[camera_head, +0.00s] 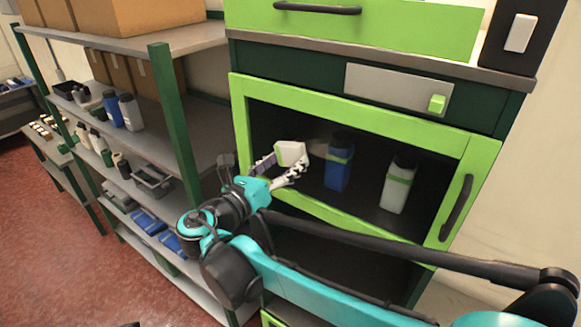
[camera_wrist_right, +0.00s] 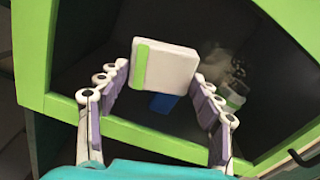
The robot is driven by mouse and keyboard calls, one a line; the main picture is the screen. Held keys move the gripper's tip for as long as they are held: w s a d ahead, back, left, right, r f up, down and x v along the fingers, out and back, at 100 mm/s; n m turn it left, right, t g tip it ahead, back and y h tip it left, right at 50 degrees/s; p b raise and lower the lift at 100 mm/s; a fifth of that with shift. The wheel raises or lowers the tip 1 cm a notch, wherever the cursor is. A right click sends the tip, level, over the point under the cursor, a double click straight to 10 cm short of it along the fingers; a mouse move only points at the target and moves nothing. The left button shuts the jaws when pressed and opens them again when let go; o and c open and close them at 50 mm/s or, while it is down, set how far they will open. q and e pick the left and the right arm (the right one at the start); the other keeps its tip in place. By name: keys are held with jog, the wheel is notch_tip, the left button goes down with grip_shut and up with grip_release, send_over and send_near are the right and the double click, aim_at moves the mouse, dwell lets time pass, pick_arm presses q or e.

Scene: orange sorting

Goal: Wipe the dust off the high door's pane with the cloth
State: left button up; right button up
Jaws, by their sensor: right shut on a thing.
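The high door (camera_head: 352,106) has a green frame, a dark handle on its right side and a see-through pane (camera_head: 375,132); it looks shut. A pale dust smudge (camera_head: 318,148) shows on the pane, and it is a hazy grey patch in the right wrist view (camera_wrist_right: 218,62). My right gripper (camera_head: 284,166) is shut on the cloth (camera_head: 291,153), a white pad with a green edge. In the right wrist view the cloth (camera_wrist_right: 167,67) sits between the fingertips, left of the smudge. I cannot tell whether it touches the pane. My left gripper is not in view.
Behind the pane stand a blue container (camera_head: 338,172) and a white one with a green band (camera_head: 397,187). A green drawer (camera_head: 400,25) is above. A shelf rack (camera_head: 172,110) with boxes and bottles stands close on the left. Red floor (camera_head: 50,240) is clear at lower left.

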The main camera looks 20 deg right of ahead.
aim_at(354, 169)
jog(key=shift+s+r+p, duration=0.1)
jog(key=shift+r+p, duration=0.7)
jog(key=shift+r, duration=0.3)
jog(key=shift+s+d, duration=0.45)
jog(key=shift+s+d+p, duration=0.3)
jog(key=shift+s+d, duration=0.5)
jog(key=shift+s, duration=0.2)
jog(key=shift+s+d, duration=0.35)
jog(key=shift+s, duration=0.05)
jog(key=shift+s+d+p, duration=0.55)
jog(key=shift+s+d, duration=0.25)
jog(key=shift+s, duration=0.3)
jog(key=shift+s+d+p, duration=0.3)
jog(key=shift+s+d, duration=0.05)
jog(key=shift+s, duration=0.1)
jog(key=shift+s+d+p, duration=0.4)
jog(key=shift+s+d, duration=0.4)
jog(key=shift+s, duration=0.15)
jog(key=shift+s+d+p, duration=0.35)
jog(key=shift+s+p, duration=0.05)
jog(key=shift+s, duration=0.1)
jog(key=shift+s+d+p, duration=0.45)
jog(key=shift+s+d, duration=0.25)
jog(key=shift+s, duration=0.25)
jog(key=shift+f, duration=0.1)
jog(key=shift+w, duration=0.1)
jog(key=shift+a, duration=0.2)
